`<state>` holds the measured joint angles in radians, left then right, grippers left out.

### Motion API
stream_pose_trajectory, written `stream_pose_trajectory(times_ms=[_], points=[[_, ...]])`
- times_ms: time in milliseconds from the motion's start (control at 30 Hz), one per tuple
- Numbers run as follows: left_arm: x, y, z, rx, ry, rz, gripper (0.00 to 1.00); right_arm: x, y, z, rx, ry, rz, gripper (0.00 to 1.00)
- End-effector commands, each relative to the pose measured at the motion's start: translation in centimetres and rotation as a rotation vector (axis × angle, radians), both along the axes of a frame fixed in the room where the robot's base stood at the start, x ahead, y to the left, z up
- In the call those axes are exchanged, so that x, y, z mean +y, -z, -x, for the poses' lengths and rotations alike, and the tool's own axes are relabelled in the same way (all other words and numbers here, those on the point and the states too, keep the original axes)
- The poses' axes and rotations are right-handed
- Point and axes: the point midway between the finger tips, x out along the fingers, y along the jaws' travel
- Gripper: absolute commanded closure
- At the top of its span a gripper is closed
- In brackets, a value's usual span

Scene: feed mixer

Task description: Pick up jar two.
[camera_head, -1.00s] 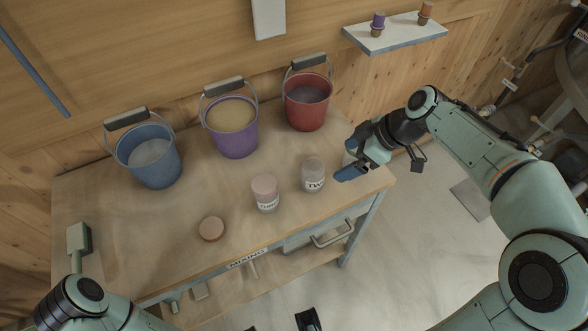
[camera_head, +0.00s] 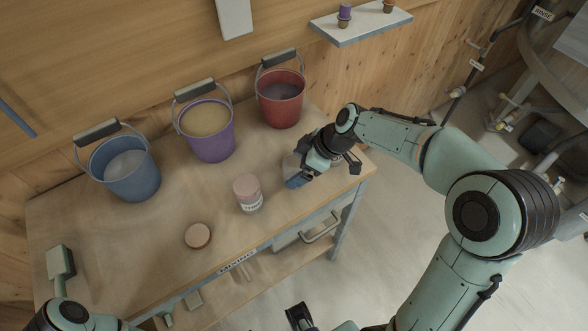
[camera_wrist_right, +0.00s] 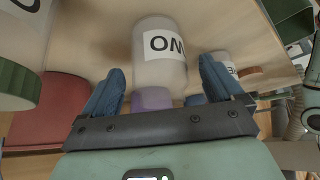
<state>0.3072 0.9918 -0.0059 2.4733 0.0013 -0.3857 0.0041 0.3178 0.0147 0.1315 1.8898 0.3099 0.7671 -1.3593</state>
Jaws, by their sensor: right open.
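Jar two (camera_wrist_right: 160,62), pale with a white label, shows upside down in the right wrist view, where its label lettering is partly cut off. It lies between and just beyond the two blue fingers of my right gripper (camera_wrist_right: 160,92), which are spread apart. In the head view jar two (camera_head: 289,163) stands near the table's front right and is mostly hidden by my right gripper (camera_head: 297,178). Whether a finger touches the jar cannot be told. My left arm (camera_head: 75,314) shows at the bottom left; its gripper is not seen.
Jar three (camera_head: 248,193) stands just left of jar two, with a round lid (camera_head: 198,236) farther left. Blue (camera_head: 130,180), purple (camera_head: 212,145) and red (camera_head: 281,108) buckets line the table's back. A green-rimmed jar (camera_wrist_right: 15,85) is close in the wrist view.

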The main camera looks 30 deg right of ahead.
Motion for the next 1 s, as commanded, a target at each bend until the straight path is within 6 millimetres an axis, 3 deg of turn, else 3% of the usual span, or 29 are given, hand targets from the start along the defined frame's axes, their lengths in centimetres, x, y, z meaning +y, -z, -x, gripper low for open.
stream_pose_trajectory(times_ms=[133, 400, 600, 1000], points=[[0.0, 0.0, 0.0, 0.000, 0.000, 0.000, 1.00, 0.8, 1.6, -0.6, 0.002, -0.001, 0.000, 0.07], [0.0, 0.0, 0.0, 0.000, 0.000, 0.000, 1.00, 0.9, 1.8, -0.8, 0.000, 0.000, 0.000, 0.07], [0.0, 0.0, 0.0, 0.000, 0.000, 0.000, 1.00, 0.9, 1.8, -0.8, 0.000, 0.000, 0.000, 0.63], [0.0, -0.1, 0.0, -0.001, 0.000, 0.000, 1.00, 0.9, 1.2, -0.8, -0.004, 0.001, 0.000, 0.63]])
